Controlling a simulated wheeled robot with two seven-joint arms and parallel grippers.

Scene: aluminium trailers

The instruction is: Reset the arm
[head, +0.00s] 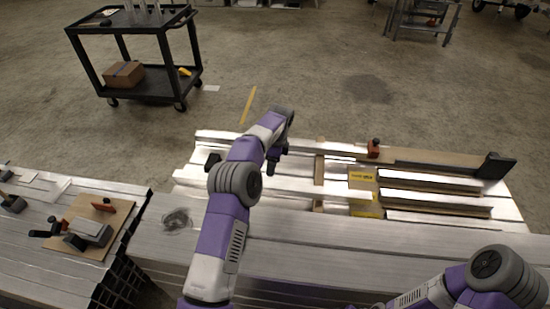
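My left arm (230,215) rises from the bottom and reaches forward over the aluminium trailer parts. Its gripper (272,163) hangs at the far end, pointing down above the metal rails. Its fingers are small and dark, so I cannot tell whether they are open or shut. I see nothing clearly held. My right arm (465,285) is bent low at the bottom right corner. Its gripper is cut off below the picture's edge.
Long aluminium rails (330,235) fill the front. A wooden board with a clamp (88,228) lies at left. A black cart (140,55) stands behind on open concrete floor.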

